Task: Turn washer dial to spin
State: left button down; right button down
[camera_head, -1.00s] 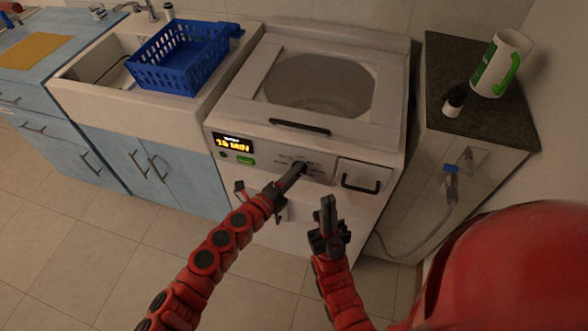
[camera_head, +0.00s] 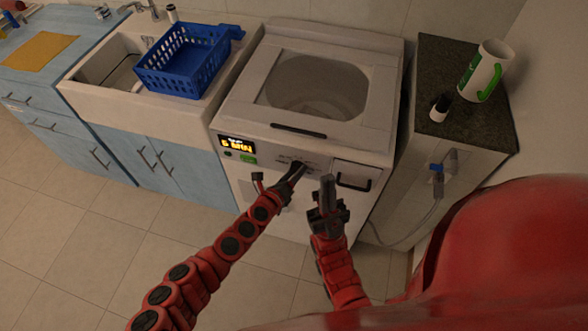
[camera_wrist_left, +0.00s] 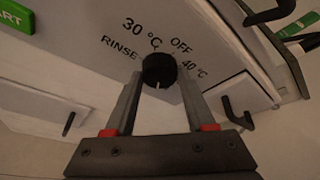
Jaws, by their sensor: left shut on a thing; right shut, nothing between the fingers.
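The washer (camera_head: 222,108) is white with a lidded round window on top. In the left wrist view its dial (camera_wrist_left: 158,70) is a black knob with a white mark near its lower edge. RINSE, 30 °C, OFF and 40 °C are readable around it; no SPIN label shows, and the lower side is hidden by my gripper. My left gripper (camera_head: 299,169) is shut on the dial, one finger on each side. My right gripper (camera_head: 328,182) is shut and empty in front of the panel, right of the left gripper.
The washer display (camera_head: 237,145) seems to read 6 MIN, above a green START button (camera_head: 249,158). A drawer handle (camera_head: 353,182) is right of the dial. A blue basket (camera_head: 183,80) sits on the sink at left.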

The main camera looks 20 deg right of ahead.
dwell(0.5)
pick_arm(q)
jog(key=shift+c, duration=1.2)
grip_release()
jog(key=p+v, duration=0.2)
jog(key=v, duration=1.5)
jog(key=shift+s+p, duration=0.15)
jog(key=shift+p, duration=0.15)
jog(key=shift+r, duration=0.1)
jog(key=shift+a, duration=0.1)
